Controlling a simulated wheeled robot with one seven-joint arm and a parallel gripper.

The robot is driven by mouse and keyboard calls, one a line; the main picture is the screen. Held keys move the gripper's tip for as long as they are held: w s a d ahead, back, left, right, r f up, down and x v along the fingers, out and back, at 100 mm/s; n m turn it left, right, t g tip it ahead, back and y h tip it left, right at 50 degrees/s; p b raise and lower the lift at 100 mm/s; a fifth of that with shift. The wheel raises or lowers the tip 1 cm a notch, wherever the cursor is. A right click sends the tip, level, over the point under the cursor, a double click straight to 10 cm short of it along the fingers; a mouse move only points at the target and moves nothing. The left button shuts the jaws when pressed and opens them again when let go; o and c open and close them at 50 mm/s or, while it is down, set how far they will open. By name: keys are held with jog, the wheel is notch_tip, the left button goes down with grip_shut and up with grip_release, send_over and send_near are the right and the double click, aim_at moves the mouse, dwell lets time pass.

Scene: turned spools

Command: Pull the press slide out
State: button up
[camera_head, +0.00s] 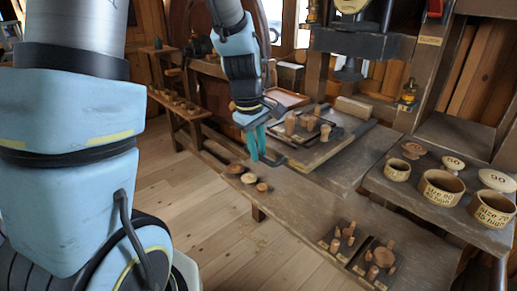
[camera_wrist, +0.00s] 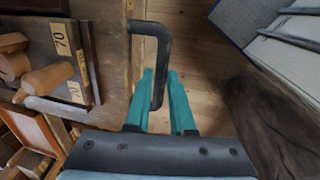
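The press slide (camera_head: 322,152) is a flat wooden board on the bench under the press (camera_head: 360,45). It carries dark trays with turned wooden pieces.
Labelled wooden cups (camera_head: 441,188) and discs stand on a shelf at right. Small pieces in dark trays (camera_head: 355,252) lie on the front bench. Several round pieces (camera_head: 248,178) lie near my gripper. The plank floor (camera_head: 215,225) at left is clear.

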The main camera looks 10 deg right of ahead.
jog(key=o, duration=0.4)
jog(key=shift+r, duration=0.1)
notch_tip(320, 180, up, 10)
jog(key=a+b, duration=0.1)
jog(key=shift+s+a+r, duration=0.2)
jog(key=shift+s+a, duration=0.15)
jog(key=shift+s, duration=0.1)
jog(key=s+a+f+m, duration=0.1)
jog(key=a+f+m, duration=0.2)
jog(key=a, duration=0.6)
jog(key=s+a+f+m+y, duration=0.1)
jog(key=s+a+f+m, duration=0.1)
jog(key=a+f+m, duration=0.2)
jog(key=a+f, duration=0.3)
jog(key=a, duration=0.3)
jog(key=shift+a+f+t+y, duration=0.15)
jog(key=shift+a+t+y, duration=0.05)
jog(key=shift+t+y, duration=0.1)
